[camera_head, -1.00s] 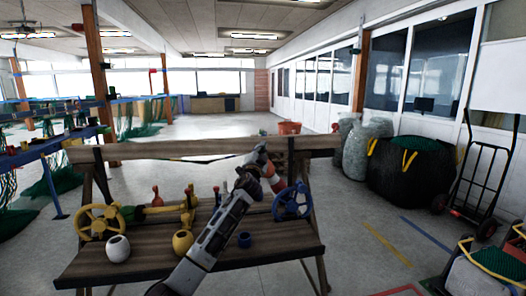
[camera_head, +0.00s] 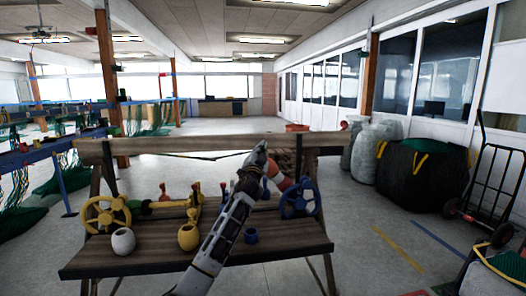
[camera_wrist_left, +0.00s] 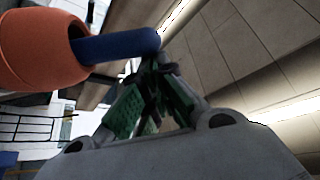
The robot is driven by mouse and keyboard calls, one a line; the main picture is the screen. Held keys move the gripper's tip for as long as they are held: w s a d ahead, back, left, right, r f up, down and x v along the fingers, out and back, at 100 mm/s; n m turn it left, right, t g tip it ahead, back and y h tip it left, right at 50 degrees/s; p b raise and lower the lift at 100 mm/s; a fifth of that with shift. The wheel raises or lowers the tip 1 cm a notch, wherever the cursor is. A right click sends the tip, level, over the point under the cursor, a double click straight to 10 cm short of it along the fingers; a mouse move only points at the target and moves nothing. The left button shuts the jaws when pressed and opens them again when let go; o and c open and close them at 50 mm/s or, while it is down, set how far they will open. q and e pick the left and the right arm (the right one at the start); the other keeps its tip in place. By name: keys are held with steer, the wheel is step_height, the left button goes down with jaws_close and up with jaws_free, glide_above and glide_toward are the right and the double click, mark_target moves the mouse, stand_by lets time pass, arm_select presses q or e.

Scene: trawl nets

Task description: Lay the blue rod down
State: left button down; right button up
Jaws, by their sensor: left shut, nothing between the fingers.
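In the left wrist view a dark blue rod (camera_wrist_left: 118,45) sticks out sideways from the open end of an orange cylinder (camera_wrist_left: 35,48). My left gripper (camera_wrist_left: 158,72), with green finger pads, is shut and empty. Its fingertips show just below the rod's free end; whether they touch it I cannot tell. In the head view my left arm reaches up across the wooden bench. An orange and white piece (camera_head: 278,178) shows beside its far end, and I cannot tell whether it is that cylinder. I cannot make out the rod there. My right gripper is not in view.
The wooden bench (camera_head: 150,262) carries a yellow handwheel (camera_head: 105,214), a blue handwheel (camera_head: 299,200), a white pot (camera_head: 123,241), a yellow pot (camera_head: 188,237) and a small blue cup (camera_head: 251,236). A black bag (camera_head: 420,175) and hand truck (camera_head: 485,175) stand right. Open floor lies between.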

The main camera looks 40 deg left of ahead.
arm_select(q)
steer(key=s+a+f+n+y+b, duration=0.2)
steer(key=s+a+f+n+b, duration=0.2)
steer(key=f+b, duration=0.3)
steer(key=shift+s+a+f+g+y+b, duration=0.35)
steer(key=shift+s+a+g+y, duration=0.1)
steer(key=shift+s, duration=0.4)
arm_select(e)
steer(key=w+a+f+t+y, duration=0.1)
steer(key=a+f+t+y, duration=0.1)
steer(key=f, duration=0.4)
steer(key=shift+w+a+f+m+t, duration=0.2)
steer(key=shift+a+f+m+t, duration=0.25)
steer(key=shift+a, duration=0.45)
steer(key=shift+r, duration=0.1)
arm_select(q)
steer(key=shift+r, duration=0.15)
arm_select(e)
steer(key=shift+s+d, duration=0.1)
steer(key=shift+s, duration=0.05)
